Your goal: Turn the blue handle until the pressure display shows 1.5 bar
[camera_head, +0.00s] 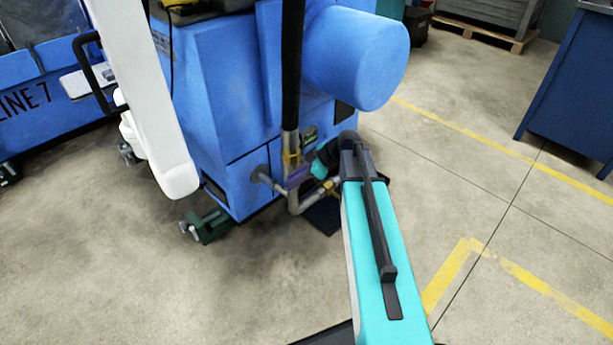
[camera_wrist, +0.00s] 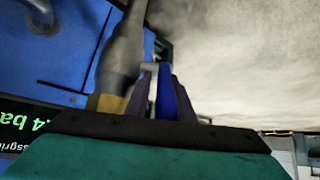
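The blue handle (camera_wrist: 167,100) stands upright in the wrist view, between the two purple fingers of my gripper (camera_wrist: 163,100). The fingers lie close along both its sides and look shut on it. In the head view my gripper (camera_head: 297,176) is at the pipe joint low on the blue machine; the handle is hidden or too small to tell there. The pressure display (camera_wrist: 18,122) is cut off at the left edge of the wrist view.
A grey pipe (camera_head: 291,110) with a brass fitting rises next to my gripper. The blue machine (camera_head: 220,95) stands behind, with a large blue cylinder (camera_head: 360,58) above right. A blue cabinet (camera_head: 575,95) is far right. The floor between is clear.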

